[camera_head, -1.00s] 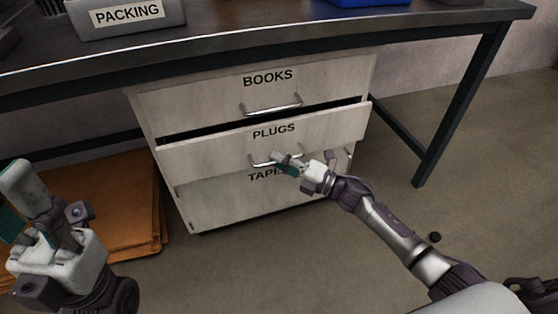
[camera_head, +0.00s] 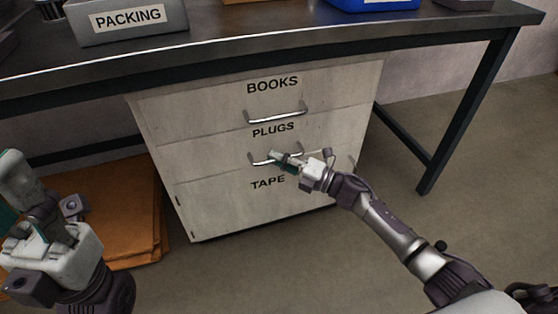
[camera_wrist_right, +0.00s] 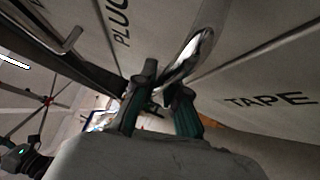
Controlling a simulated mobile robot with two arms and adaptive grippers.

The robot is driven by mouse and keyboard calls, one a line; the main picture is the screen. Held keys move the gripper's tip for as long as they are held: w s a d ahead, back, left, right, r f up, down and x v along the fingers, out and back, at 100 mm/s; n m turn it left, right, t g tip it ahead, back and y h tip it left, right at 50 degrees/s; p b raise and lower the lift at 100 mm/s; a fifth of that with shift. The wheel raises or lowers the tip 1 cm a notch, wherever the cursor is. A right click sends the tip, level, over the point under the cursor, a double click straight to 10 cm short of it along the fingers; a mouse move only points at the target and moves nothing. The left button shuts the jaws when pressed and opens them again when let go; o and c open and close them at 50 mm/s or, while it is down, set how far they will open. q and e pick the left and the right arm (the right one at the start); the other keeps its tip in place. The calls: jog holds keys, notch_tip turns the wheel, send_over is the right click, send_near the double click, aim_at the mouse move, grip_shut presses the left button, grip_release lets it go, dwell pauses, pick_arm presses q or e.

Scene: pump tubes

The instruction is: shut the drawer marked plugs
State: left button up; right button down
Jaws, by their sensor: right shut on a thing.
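The white drawer marked PLUGS (camera_head: 215,147) is the middle one of the cabinet, and its front looks flush with the drawers above and below, with no visible gap. Its silver bar handle (camera_head: 258,160) also shows in the right wrist view (camera_wrist_right: 193,55). My right gripper (camera_head: 283,160) is at this handle, shut on it; its fingers (camera_wrist_right: 162,92) reach the bar in the wrist view. The exact contact is partly hidden by the fingers. My left gripper (camera_head: 35,205) is at the lower left, away from the cabinet; its finger gap does not show clearly.
The BOOKS drawer (camera_head: 205,103) above and the TAPE drawer (camera_head: 225,208) below look shut. A workbench (camera_head: 250,38) stands over the cabinet, with a grey PACKING bin (camera_head: 150,25) and a blue bin (camera_head: 345,5). Orange-brown flat sheets (camera_head: 125,205) lie left. Floor at right is clear.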

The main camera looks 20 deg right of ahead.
jog(key=c, duration=1.2)
grip_release()
jog(key=shift+w, duration=0.2)
jog(key=shift+s, duration=0.1)
jog(key=v, duration=1.2)
jog(key=shift+r, duration=0.1)
